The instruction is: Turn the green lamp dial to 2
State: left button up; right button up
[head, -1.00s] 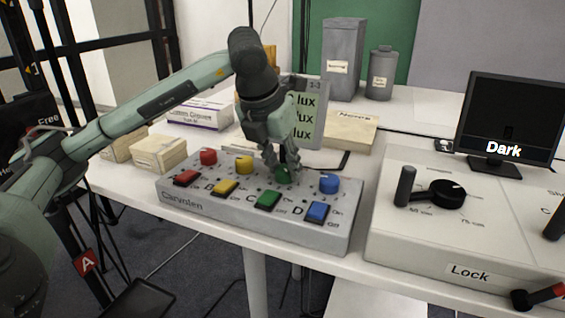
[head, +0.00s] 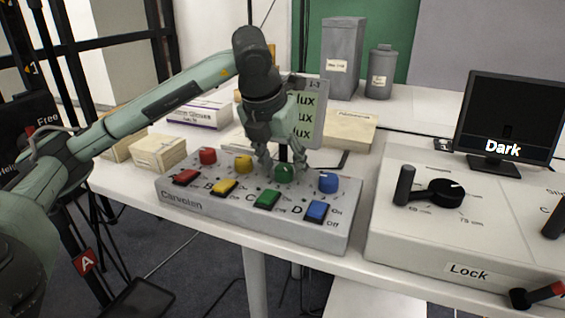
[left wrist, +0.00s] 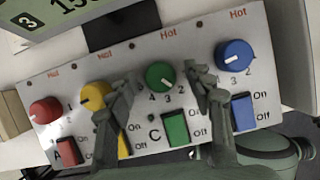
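The green lamp dial (head: 284,173) is on the sloped grey panel (head: 185,197), third in a row of red, yellow, green and blue dials. It also shows in the left wrist view (left wrist: 160,75), with numerals including 4, 3 and 2 along its near side. I cannot read for certain which numeral its pale mark faces. My left gripper (head: 282,162) is open just above the dial. In the left wrist view its fingers (left wrist: 162,78) stand apart, one on each side of the green dial, with no visible contact. My right gripper is not in view.
Red, yellow, green (head: 267,199) and blue (head: 316,211) rocker switches sit in front of the dials. A lux display (head: 308,115) stands close behind my gripper. A Lock box (head: 420,240) and a monitor reading Dark (head: 510,120) are to the right.

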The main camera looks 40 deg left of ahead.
pick_arm(q)
jog(key=v, duration=1.2)
dwell(0.6)
